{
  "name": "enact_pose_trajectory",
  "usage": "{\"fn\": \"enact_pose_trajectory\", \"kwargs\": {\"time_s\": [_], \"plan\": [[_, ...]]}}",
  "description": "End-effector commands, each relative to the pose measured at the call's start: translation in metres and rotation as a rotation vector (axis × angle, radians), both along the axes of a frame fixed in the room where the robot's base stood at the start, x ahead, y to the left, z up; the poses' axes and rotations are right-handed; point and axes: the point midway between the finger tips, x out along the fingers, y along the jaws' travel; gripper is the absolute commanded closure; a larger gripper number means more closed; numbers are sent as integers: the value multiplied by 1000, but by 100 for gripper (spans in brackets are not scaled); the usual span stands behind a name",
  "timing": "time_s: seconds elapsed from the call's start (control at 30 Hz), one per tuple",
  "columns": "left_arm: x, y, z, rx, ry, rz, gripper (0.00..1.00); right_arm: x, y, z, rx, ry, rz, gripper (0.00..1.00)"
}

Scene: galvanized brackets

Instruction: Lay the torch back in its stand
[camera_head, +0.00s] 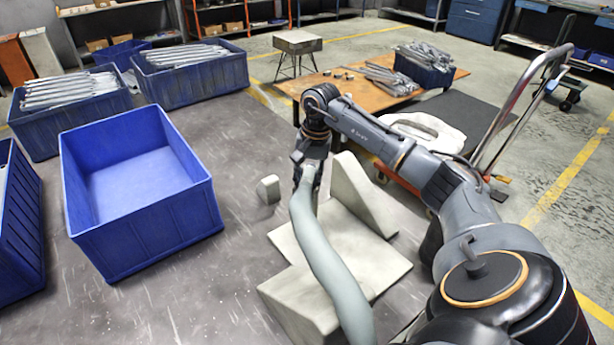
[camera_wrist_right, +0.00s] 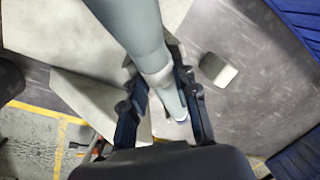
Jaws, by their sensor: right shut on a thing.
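The torch (camera_head: 325,252) is a long, curved, grey-green tube that runs down toward the front of the head view. My right gripper (camera_head: 307,180) is shut on it near its far end. In the right wrist view the torch (camera_wrist_right: 137,30) passes between the two dark fingers of my right gripper (camera_wrist_right: 168,108), its narrower end just beyond them. The stand (camera_head: 355,238) is a pale piece with a flat plate, a tall sloped upright at the back and a block at the front. The torch is over the stand and hides part of it; I cannot tell whether they touch. My left gripper is not in view.
A small pale block (camera_head: 268,189) lies left of the stand; it also shows in the right wrist view (camera_wrist_right: 218,70). An empty blue crate (camera_head: 150,235) stands further left on the grey surface. Crates of metal brackets (camera_head: 185,54) are behind. A trolley handle (camera_head: 520,110) rises at right.

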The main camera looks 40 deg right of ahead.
Motion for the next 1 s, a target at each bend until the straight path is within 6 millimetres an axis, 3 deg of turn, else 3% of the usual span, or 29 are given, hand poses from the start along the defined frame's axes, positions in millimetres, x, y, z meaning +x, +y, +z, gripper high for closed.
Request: {"fn": "enact_pose_trajectory", "kwargs": {"time_s": [0.17, 0.2, 0.33, 0.7, 0.87, 1.0], "plan": [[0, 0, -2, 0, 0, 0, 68, 1, 0, -1, 0, -3, 0, 100], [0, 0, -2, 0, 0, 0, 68, 1, -1, -1, -1, -3, -1, 69], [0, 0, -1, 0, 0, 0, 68, 0, 0, -1, 0, -3, 0, 44], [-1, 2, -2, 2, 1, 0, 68, 0, -1, 2, 0, 0, 0, 44], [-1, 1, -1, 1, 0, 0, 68, -2, -3, 26, -1, -5, -1, 44], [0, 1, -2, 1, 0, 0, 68, -4, -6, 57, -1, -7, -2, 44]]}}
